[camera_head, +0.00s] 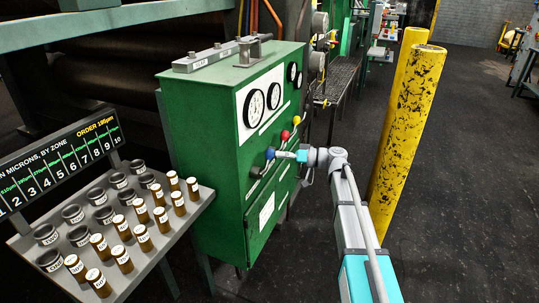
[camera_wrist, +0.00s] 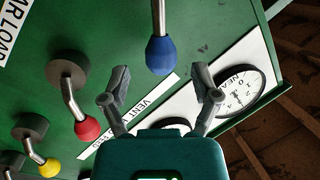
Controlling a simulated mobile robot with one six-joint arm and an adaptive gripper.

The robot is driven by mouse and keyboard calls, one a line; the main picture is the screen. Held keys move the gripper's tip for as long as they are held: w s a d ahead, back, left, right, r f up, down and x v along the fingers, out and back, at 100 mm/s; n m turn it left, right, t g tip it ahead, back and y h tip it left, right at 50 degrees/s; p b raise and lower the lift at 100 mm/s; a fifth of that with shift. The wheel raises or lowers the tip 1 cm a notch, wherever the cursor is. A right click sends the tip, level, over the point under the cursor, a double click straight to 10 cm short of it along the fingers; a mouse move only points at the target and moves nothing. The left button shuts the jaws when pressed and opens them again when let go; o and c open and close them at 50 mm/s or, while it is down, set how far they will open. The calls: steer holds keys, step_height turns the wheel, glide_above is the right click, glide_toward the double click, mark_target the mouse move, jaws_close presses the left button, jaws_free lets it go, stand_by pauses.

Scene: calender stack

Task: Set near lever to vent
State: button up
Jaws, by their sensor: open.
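The near lever has a blue knob (camera_wrist: 161,56) on a metal rod; in the head view the blue knob (camera_head: 270,153) is on the front of the green cabinet (camera_head: 208,120). My gripper (camera_wrist: 160,88) is open, with its fingers apart to either side of the blue knob's line. The knob appears just beyond the fingertips, not clasped; exact depth is hard to tell. A white strip reading VENT (camera_wrist: 142,103) lies on the panel behind the left finger. In the head view my gripper (camera_head: 279,154) is right beside the blue knob.
A red-knobbed lever (camera_wrist: 87,128) and a yellow-knobbed lever (camera_wrist: 49,168) stand beside the blue one. A gauge (camera_wrist: 238,90) is at right. A rack of brown vials (camera_head: 205,207) stands left of the cabinet. Yellow posts (camera_head: 408,120) stand behind my arm; open floor lies right.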

mark_target(270, 154)
steer(key=shift+w+a, duration=0.15)
steer(key=shift+a, duration=1.55)
jaws_close()
steer(key=shift+a, duration=0.2)
steer(key=shift+d, duration=0.2)
steer(key=shift+a+r, duration=0.1)
